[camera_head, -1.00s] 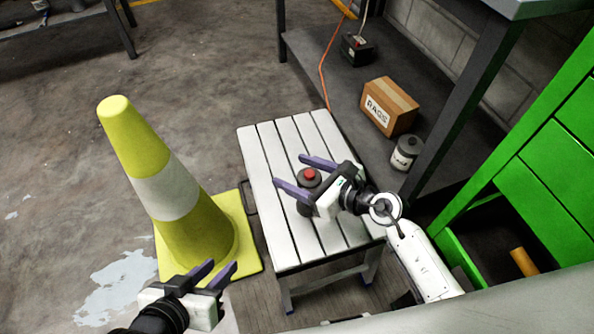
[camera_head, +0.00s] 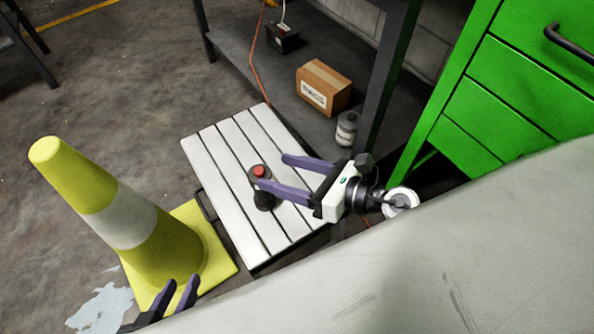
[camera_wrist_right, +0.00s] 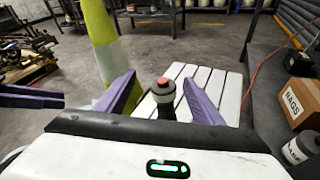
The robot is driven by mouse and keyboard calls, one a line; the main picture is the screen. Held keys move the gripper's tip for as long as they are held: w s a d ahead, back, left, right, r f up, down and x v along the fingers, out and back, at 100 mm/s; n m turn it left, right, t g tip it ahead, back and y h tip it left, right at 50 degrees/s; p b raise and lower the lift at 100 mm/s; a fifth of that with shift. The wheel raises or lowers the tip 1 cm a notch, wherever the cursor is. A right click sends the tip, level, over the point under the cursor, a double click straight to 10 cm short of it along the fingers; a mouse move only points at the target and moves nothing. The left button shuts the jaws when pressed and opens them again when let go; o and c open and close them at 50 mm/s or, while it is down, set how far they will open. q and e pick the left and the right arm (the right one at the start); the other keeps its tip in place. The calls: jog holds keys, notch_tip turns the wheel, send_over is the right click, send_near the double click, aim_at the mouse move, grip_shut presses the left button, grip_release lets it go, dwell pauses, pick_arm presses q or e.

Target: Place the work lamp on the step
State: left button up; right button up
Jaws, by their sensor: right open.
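The work lamp (camera_head: 264,203), dark with a red top, stands upright on the slatted white step (camera_head: 222,180). My right gripper (camera_head: 272,172) is open and comes in from the right. Its tips are near the lamp, and its nearer finger crosses in front of the lamp's middle. In the right wrist view the lamp (camera_wrist_right: 163,94) shows between the spread fingers, out beyond them, with a clear gap on each side. I cannot tell if a finger touches it. My left gripper (camera_head: 180,281) is open and empty at the lower left, in front of the cone.
A yellow cone (camera_head: 160,255) with a white band stands left of the step. A rags box (camera_head: 322,88) and a grey can (camera_head: 346,128) sit on a low shelf behind. A green cabinet (camera_head: 490,105) is at right. A pale surface (camera_head: 450,260) fills the lower right.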

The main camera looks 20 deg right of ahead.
jog(key=s+d+r+m+t+h, duration=0.1)
jog(key=d+m+t+h, duration=0.15)
jog(key=m, duration=1.05)
jog(key=s+d+r+m+t+h, duration=0.1)
jog(key=d+m+h, duration=0.25)
jog(key=m, duration=0.95)
jog(key=s+a+f+m+g, duration=0.6)
jog(key=s+f+m, duration=0.3)
jog(key=m, duration=0.4)
jog(key=shift+s, duration=0.35)
